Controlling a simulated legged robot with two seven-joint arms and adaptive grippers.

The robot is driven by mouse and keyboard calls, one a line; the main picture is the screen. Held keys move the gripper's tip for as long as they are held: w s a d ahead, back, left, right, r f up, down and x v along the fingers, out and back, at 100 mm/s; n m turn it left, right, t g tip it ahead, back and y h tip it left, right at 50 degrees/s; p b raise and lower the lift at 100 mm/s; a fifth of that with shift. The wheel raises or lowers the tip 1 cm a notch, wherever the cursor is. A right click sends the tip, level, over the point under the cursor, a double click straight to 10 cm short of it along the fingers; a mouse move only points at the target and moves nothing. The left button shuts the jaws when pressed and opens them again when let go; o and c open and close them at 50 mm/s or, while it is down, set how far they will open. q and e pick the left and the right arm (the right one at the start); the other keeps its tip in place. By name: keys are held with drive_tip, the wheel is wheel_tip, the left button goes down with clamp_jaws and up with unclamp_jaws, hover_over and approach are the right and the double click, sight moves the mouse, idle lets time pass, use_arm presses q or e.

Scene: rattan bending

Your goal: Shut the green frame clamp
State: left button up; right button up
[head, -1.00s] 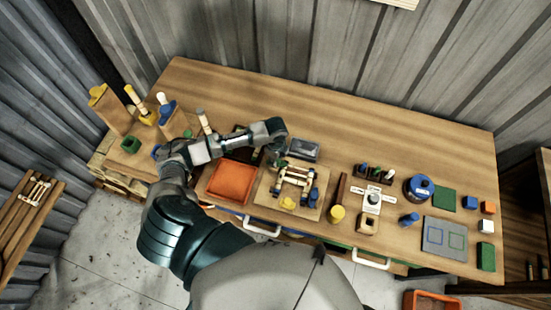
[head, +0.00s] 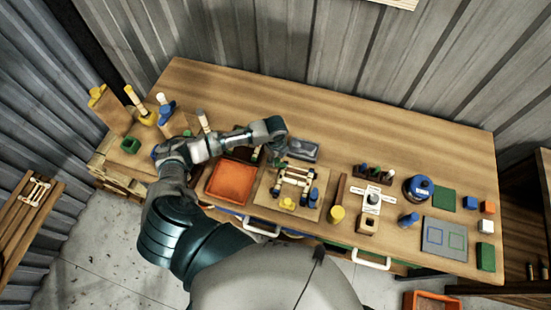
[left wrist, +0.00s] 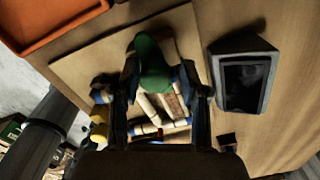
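The green frame clamp (left wrist: 153,62) shows in the left wrist view as a rounded green piece over the rattan frame (left wrist: 165,105). My left gripper (left wrist: 160,80) is open, with one dark finger on each side of the green clamp. I cannot tell whether the fingers touch it. In the head view my left gripper (head: 277,156) is over the back left corner of the frame (head: 294,176) and hides the green clamp. A yellow clamp (head: 287,203) and a blue clamp (head: 313,195) are at the frame's front side. My right gripper is not in view.
An orange tray (head: 231,183) lies left of the frame's board (head: 268,198). A dark grey box (left wrist: 243,78) stands close beside the left gripper. A yellow cylinder (head: 336,214) and a wooden bar stand to the right. The back of the table (head: 330,115) is clear.

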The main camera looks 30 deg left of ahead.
use_arm(q)
drive_tip(key=shift+s+f, duration=0.1)
drive_tip(key=shift+f, duration=0.05)
wheel_tip(320, 180, up, 12)
idle(0.6)
drive_tip(key=shift+f, duration=0.1)
idle(0.4)
